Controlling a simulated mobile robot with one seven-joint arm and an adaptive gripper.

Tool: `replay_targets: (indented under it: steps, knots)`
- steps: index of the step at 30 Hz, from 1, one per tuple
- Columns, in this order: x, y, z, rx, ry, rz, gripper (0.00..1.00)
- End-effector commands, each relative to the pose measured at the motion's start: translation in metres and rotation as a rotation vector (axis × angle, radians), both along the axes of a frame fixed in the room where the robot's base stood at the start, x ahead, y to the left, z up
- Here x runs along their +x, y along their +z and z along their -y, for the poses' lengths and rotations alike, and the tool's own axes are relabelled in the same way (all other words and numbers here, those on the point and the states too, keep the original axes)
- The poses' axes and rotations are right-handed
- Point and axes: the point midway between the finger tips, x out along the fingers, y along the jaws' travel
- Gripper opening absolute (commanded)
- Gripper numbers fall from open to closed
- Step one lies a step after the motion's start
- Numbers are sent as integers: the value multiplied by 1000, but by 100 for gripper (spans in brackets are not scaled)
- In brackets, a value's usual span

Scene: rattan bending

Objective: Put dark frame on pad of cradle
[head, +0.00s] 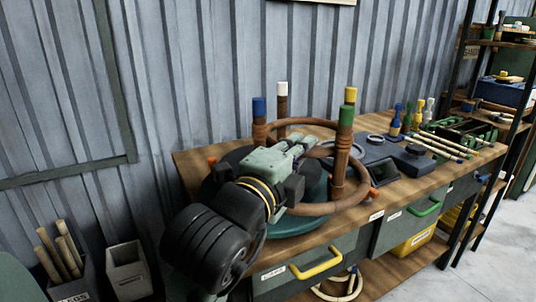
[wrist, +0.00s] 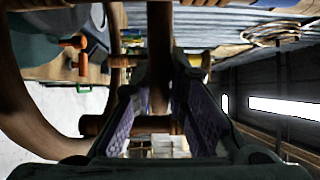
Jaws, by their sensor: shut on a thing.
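The dark frame (head: 340,207) is a brown bent-rod piece with a large ring, seen in the head view around and beyond my gripper (head: 303,146). My gripper is shut on a brown rod, which I take to be part of this frame; the rod (wrist: 160,60) runs between the finger pads in the wrist view. Brown curved pieces also show at the left of the wrist view (wrist: 28,115). A round green base (head: 295,226) lies below the ring, with upright posts capped blue, white, yellow and green around it. I cannot tell for sure which part is the cradle's pad.
The wooden bench (head: 400,193) holds a dark fixture (head: 372,168), a small dark block (head: 420,150) and several coloured-handled tools and sticks at its right. Green (head: 424,208) and yellow (head: 318,266) drawer handles face the front. A shelf rack stands at the far right.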

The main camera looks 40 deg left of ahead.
Motion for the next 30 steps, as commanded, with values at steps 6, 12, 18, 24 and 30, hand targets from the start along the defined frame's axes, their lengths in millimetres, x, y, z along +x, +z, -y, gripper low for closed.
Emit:
replay_targets:
  steps: [6,12,18,24,30]
  knots:
    - [7,4,-30,-3,36,4,0]
    - [28,1,-71,-4,35,3,0]
    - [49,-3,-112,-2,34,4,0]
    - [65,-6,-141,2,32,6,0]
    - [70,-10,-150,3,32,7,0]
